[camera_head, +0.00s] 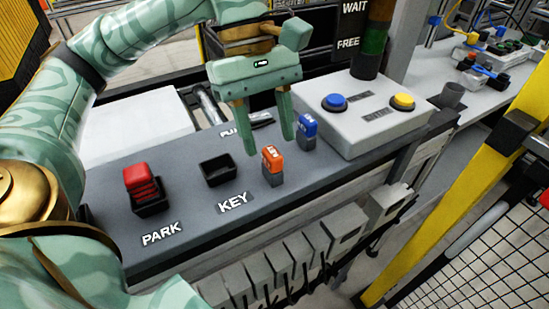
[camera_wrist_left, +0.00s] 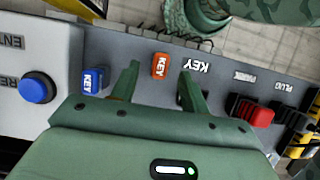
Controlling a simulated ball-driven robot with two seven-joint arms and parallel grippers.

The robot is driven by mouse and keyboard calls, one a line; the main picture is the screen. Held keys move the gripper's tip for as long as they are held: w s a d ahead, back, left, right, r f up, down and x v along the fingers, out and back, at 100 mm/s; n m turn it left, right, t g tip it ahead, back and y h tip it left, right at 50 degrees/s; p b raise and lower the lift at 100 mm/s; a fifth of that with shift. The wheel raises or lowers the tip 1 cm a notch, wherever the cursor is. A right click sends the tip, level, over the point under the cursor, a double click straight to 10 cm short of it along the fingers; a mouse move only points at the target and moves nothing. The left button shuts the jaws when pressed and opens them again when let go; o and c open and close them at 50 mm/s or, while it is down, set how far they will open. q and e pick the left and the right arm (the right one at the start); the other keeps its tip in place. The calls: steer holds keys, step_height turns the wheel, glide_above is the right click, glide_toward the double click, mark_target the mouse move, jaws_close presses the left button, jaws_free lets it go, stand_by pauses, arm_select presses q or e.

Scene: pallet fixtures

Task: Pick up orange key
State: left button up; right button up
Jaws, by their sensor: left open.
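The orange key (camera_head: 272,160) stands on the grey panel, right of the black empty key socket (camera_head: 217,170) and its KEY label. It also shows in the left wrist view (camera_wrist_left: 160,66), between the two fingers in the picture. My left gripper (camera_head: 268,145) is open and empty, with its fingers pointing down above and behind the orange key. Its fingers also show in the left wrist view (camera_wrist_left: 160,82). I cannot tell whether a finger touches the key. A blue key (camera_head: 307,132) stands just right of the orange one. My right gripper is not in view.
A red block (camera_head: 140,180) sits in a black holder above the PARK label. A grey box (camera_head: 378,122) with a blue button (camera_head: 334,102) and a yellow button (camera_head: 403,102) stands at the right. A yellow post (camera_head: 460,200) rises further right.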

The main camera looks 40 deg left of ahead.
mark_target(272, 150)
arm_select(q)
steer(key=b+x, duration=0.1)
steer(key=x, duration=0.2)
steer(key=shift+f, duration=0.3)
steer(key=shift+s+d+f, duration=0.1)
steer(key=shift+d+f, duration=0.1)
steer(key=shift+f, duration=0.15)
jaws_close()
steer(key=shift+r, duration=0.15)
